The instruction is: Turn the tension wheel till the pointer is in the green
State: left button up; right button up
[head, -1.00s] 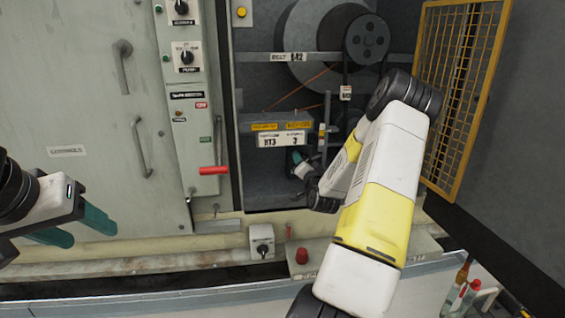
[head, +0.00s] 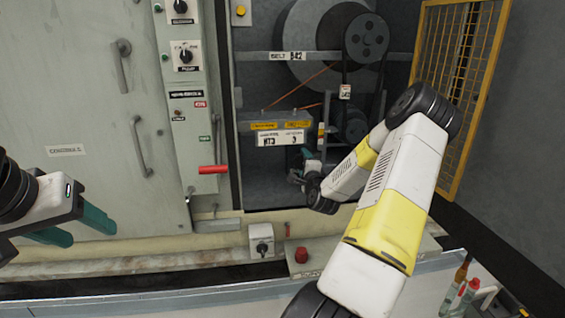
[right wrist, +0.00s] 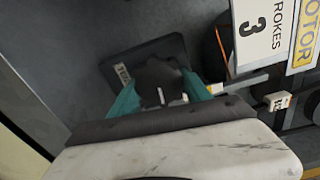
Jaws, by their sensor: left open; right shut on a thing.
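My right gripper (head: 303,158) is inside the open machine bay, under the box with the number labels. In the right wrist view its teal fingers (right wrist: 160,94) are shut on a dark, knob-like part, apparently the tension wheel (right wrist: 158,78). Its shape is partly hidden by the fingers, and it is too small to make out in the head view. A small upright coloured strip (head: 321,131), yellow at its top, stands beside the box; I cannot make out a pointer or where it stands. My left gripper (head: 78,228) is open and empty at the far left, in front of the grey cabinet.
The labelled box (head: 281,134) hangs just above my right gripper. Pulleys and a belt (head: 367,38) are above and to the right. A yellow mesh guard (head: 465,85) stands open at the right. A red handle (head: 214,170) sticks out left of the bay. Bottles (head: 460,295) stand at lower right.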

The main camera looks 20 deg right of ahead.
jog(key=m, duration=0.3)
jog(key=shift+f+m, duration=0.15)
jog(key=shift+m, duration=0.25)
jog(key=shift+f+m, duration=0.1)
jog(key=shift+m, duration=2.1)
jog(key=o, duration=1.3)
jog(key=shift+a, duration=0.1)
jog(key=shift+s, duration=0.1)
jog(key=v, duration=0.7)
jog(key=shift+s, duration=0.3)
jog(key=shift+a, duration=0.1)
